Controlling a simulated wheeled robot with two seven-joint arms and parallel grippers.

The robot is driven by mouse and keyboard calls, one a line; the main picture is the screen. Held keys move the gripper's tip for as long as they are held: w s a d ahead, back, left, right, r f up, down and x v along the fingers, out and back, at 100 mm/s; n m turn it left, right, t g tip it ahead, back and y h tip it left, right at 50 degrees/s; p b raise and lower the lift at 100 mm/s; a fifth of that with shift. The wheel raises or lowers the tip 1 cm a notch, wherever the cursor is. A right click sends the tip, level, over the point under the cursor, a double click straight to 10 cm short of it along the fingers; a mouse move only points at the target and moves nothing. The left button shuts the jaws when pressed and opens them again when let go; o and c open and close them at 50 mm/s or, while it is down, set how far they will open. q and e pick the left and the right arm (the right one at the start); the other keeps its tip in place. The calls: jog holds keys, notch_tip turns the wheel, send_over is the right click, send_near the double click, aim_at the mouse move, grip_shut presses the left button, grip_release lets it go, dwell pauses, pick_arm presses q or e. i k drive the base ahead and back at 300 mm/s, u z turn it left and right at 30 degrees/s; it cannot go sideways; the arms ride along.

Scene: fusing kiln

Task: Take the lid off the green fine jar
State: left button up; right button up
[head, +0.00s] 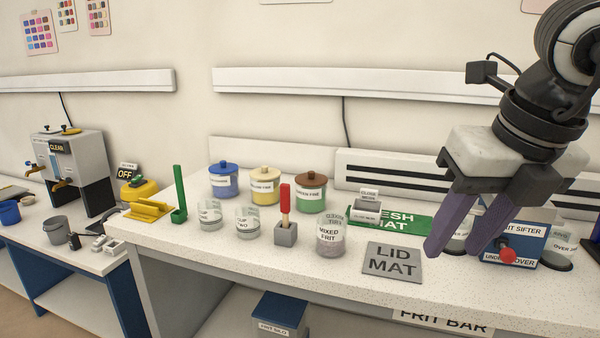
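The green fine jar (311,206) stands upright at the back of the bench, with a label that seems to read "GREEN FINE". Its brown knobbed lid (311,179) sits on top. The grey lid mat (392,263) lies bare near the front, right of the mixed frit jar. My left gripper is not in view.
A yellow jar (265,193) and a blue jar (223,187) stand left of the green one. In front are clear cups, a red-handled tool (285,200) in a grey block and the mixed frit jar (330,238). The frit sifter (530,245) stands right. The bench's front strip is clear.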

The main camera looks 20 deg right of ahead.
aim_at(310, 178)
jog(key=i, duration=1.55)
